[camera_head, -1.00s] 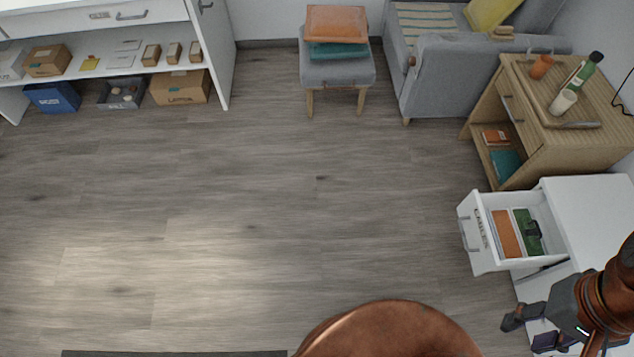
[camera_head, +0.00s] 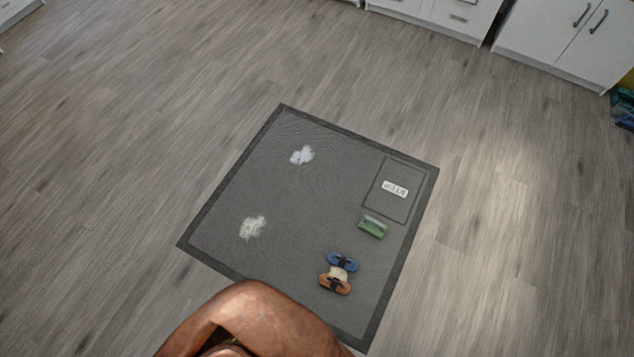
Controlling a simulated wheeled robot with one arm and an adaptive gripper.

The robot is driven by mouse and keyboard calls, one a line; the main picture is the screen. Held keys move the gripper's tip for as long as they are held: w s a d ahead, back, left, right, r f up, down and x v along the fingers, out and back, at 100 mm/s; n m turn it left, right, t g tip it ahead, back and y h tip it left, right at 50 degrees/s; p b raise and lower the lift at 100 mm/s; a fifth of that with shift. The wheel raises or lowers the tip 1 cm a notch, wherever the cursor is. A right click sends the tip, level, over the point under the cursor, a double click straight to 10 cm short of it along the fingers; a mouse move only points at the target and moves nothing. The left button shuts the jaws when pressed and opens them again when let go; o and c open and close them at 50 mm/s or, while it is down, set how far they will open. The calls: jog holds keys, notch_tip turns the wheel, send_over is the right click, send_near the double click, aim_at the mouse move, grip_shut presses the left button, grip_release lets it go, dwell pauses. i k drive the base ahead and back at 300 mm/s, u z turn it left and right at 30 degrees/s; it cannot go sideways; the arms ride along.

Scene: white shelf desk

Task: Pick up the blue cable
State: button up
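A small blue bundle with a dark band (camera_head: 342,262), which looks like the blue cable, lies on a dark grey mat (camera_head: 270,190) on the floor. It is in the lower right part of the mat. A pale beige piece (camera_head: 338,273) lies against its lower side, and an orange bundle with a dark band (camera_head: 335,284) lies just below that. My gripper is not in this view. Only a copper-coloured part of my own body shows at the bottom edge.
A green block-like object (camera_head: 373,227) lies on the mat below a marked rectangle with a white label (camera_head: 395,189). Two whitish patches (camera_head: 302,155) mark the mat. White cabinets (camera_head: 560,40) stand at the top right.

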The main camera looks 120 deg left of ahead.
aim_at(339, 260)
jog(key=u, duration=3.6)
jog(key=k, duration=0.5)
jog(key=u, duration=1.2)
jog(key=i, duration=0.6)
jog(key=z, duration=0.3)
